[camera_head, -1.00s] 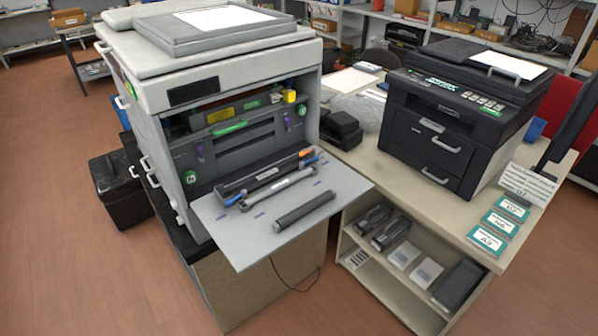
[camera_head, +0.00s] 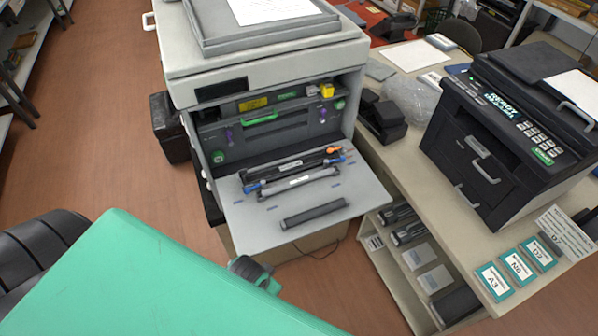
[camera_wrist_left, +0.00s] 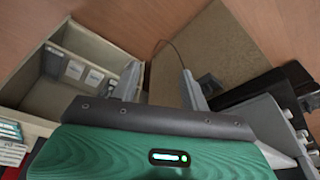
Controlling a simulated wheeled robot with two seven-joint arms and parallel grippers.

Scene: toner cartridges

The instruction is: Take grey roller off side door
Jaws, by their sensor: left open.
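The grey roller (camera_head: 315,214), a plain dark cylinder, lies near the front edge of the lowered light-grey side door (camera_head: 262,222) of the large copier. Behind it on the door lie a lighter roller (camera_head: 300,181) with blue ends and a black unit with an orange knob. My left arm shows as a large green shape at the lower left in the head view, short of the door. My left gripper (camera_wrist_left: 160,70) shows in the left wrist view with its two fingers apart and nothing between them. I cannot make out the roller in that view. My right gripper is not in view.
The black printer (camera_head: 510,130) stands on the bench at the right, with label cards A3, N6 and D7 (camera_head: 518,267) in front. Boxes and cartridges fill the shelf (camera_head: 397,290) below. A black bin (camera_head: 168,128) stands left of the copier. Brown floor is clear at left.

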